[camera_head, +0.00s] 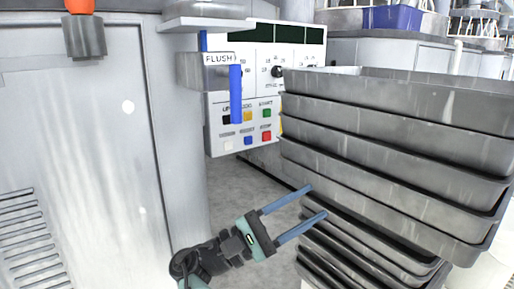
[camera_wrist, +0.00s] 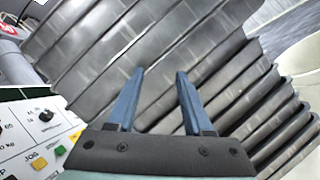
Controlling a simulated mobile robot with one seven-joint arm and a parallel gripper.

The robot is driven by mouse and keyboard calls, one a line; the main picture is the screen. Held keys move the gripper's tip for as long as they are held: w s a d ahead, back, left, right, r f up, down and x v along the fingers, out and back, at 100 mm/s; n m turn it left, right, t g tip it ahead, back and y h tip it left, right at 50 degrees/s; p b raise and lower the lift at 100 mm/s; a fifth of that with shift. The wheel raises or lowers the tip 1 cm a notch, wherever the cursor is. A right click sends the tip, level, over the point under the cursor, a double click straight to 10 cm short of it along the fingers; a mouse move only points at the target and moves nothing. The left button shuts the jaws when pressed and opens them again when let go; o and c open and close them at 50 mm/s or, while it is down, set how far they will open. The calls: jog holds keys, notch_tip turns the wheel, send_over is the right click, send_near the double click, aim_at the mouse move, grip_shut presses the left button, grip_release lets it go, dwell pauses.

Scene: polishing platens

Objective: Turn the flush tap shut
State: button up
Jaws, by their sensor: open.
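The flush tap shows in the head view as a blue lever (camera_head: 236,95) hanging straight down beside a grey box labelled FLUSH (camera_head: 204,71). A short blue piece also shows above the box. My gripper (camera_head: 318,202) is below and to the right of the lever, well apart from it. Its two blue fingers are spread with nothing between them. In the wrist view, my gripper (camera_wrist: 160,75) points at the stacked grey trays (camera_wrist: 110,50). I cannot tell whether the fingertips touch the trays. The lever is not clearly seen in the wrist view.
The tall stack of grey trays (camera_head: 400,145) fills the right side. A control panel (camera_head: 255,95) with coloured buttons and knobs stands behind the lever. A grey cabinet (camera_head: 90,150) stands at the left. Bare floor (camera_head: 235,190) shows between cabinet and trays.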

notch_tip(320, 180, down, 8)
jog(key=a+m+t+y, duration=0.35)
jog(key=m+y, duration=0.25)
jog(key=y, duration=0.7)
jog(key=s+a+r+m+t+y, duration=0.45)
jog(key=s+r+t+y, duration=0.3)
jog(key=r, duration=0.35)
jog(key=s+r+t+p, duration=0.35)
jog(key=r+p, duration=0.55)
jog(key=r, duration=0.9)
jog(key=s+r+t+y+p, duration=0.1)
jog(key=s+r+t+p, duration=0.3)
jog(key=r+p, duration=1)
jog(key=s+r+t+p, duration=0.2)
jog(key=s+r+p, duration=0.35)
jog(key=r, duration=1.65)
notch_tip(320, 180, up, 36)
jog(key=p, duration=3.5)
jog(key=shift+w+a+f+p, duration=0.15)
jog(key=shift+a+f+p, duration=0.05)
jog(key=shift+p, duration=0.1)
jog(key=shift+m, duration=0.25)
